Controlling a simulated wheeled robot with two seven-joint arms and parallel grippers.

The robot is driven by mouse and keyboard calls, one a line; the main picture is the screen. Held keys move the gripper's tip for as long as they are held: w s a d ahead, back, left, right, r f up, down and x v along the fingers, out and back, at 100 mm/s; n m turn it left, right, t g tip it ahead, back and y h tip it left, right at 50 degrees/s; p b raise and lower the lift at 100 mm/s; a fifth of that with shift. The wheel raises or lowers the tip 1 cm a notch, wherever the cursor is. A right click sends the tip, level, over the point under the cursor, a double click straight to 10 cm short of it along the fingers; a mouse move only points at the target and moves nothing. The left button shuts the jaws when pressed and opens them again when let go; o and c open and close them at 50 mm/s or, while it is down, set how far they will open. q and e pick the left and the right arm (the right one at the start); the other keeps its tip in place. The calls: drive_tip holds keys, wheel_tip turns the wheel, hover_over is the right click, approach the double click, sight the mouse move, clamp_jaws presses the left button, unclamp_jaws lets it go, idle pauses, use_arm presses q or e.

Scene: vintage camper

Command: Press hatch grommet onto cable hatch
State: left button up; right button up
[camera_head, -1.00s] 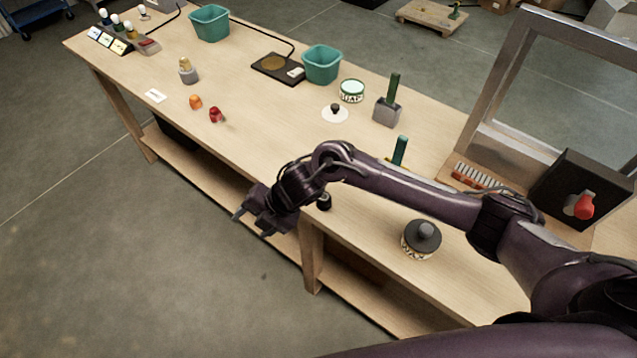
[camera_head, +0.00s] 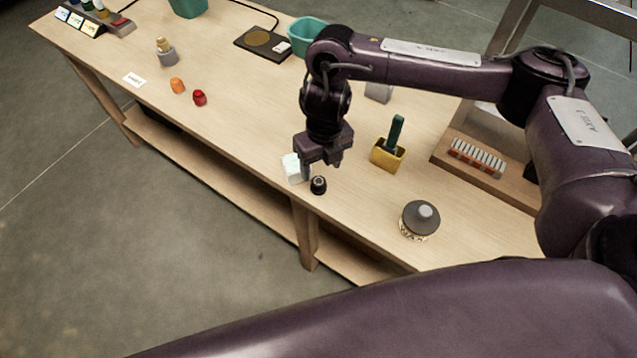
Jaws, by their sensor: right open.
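My right gripper (camera_head: 324,160) points down over the near edge of the workbench. It is open, with nothing visible between its fingers. A small black round piece (camera_head: 318,185) with a lighter top stands on the bench just below and in front of the gripper, apart from it as far as I can tell. It may be the hatch grommet. A small white block (camera_head: 293,168) stands just left of the gripper. I cannot tell for sure which thing is the cable hatch. My left gripper is not in view.
A yellow holder with a green handle (camera_head: 387,152) stands right of the gripper. A grey-lidded tin (camera_head: 420,220) is nearer the front edge. Red (camera_head: 199,97) and orange (camera_head: 177,86) pieces lie to the left. A black plate with a brass disc (camera_head: 263,43) and teal bin (camera_head: 303,38) are behind.

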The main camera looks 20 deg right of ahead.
sight(319, 180)
drive_tip(key=shift+f, duration=1)
drive_tip(key=shift+a+f, duration=0.1)
wheel_tip(319, 180, down, 5)
drive_tip(key=shift+w+a+f+b, duration=0.1)
drive_tip(key=shift+w+a+b, duration=0.05)
drive_tip(key=shift+b, duration=0.2)
drive_tip(key=c, duration=1)
